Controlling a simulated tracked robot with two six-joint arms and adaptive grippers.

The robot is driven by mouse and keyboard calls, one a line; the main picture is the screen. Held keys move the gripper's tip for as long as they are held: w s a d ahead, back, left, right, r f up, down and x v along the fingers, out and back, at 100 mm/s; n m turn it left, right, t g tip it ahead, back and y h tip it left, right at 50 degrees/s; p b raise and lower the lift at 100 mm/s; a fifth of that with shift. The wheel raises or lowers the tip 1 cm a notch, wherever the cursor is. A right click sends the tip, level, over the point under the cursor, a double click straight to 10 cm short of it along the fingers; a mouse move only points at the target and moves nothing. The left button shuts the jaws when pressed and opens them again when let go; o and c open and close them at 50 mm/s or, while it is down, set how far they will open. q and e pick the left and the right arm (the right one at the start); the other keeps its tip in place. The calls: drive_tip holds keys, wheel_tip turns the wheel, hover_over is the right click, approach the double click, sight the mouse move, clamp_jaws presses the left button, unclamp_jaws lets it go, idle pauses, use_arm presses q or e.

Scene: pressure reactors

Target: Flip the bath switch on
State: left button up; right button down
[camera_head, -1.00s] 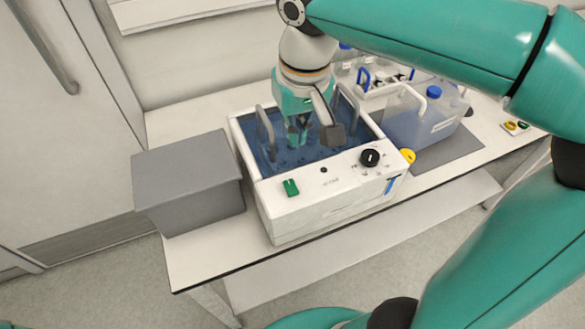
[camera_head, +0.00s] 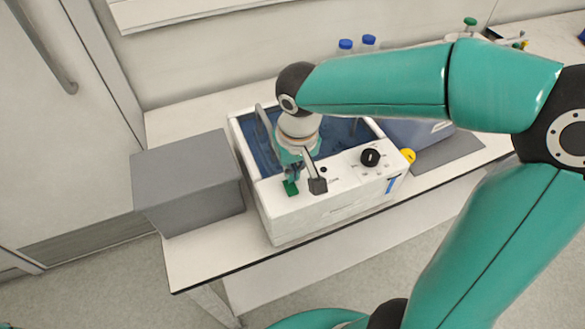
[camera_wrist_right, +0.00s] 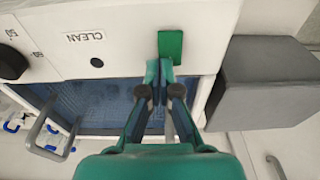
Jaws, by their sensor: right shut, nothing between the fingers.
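The bath (camera_head: 330,200) is a white box with blue water in its basin. It stands on the bench, and its front panel also shows in the right wrist view (camera_wrist_right: 120,52). The green bath switch (camera_head: 291,189) is at the left of that panel, and it is large in the wrist view (camera_wrist_right: 170,46). My right gripper (camera_head: 291,178) is shut and empty, just behind the switch over the panel's inner edge. In the wrist view its fingertips (camera_wrist_right: 160,70) are right by the switch's near end; I cannot tell whether they touch.
A grey box (camera_head: 190,180) stands close to the bath's left side. A black dial (camera_head: 370,157) and a yellow knob (camera_head: 408,155) are at the panel's right. Metal handles (camera_wrist_right: 45,130) rise from the basin. Blue-capped bottles (camera_head: 345,46) stand behind my right arm.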

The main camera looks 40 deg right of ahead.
drive_tip(key=shift+p, duration=0.35)
drive_tip(key=shift+f+g, duration=0.25)
drive_tip(key=shift+g, duration=0.05)
drive_tip(key=shift+s+a+r, duration=0.1)
drive_tip(key=shift+s+r, duration=0.2)
drive_tip(key=shift+s, duration=0.35)
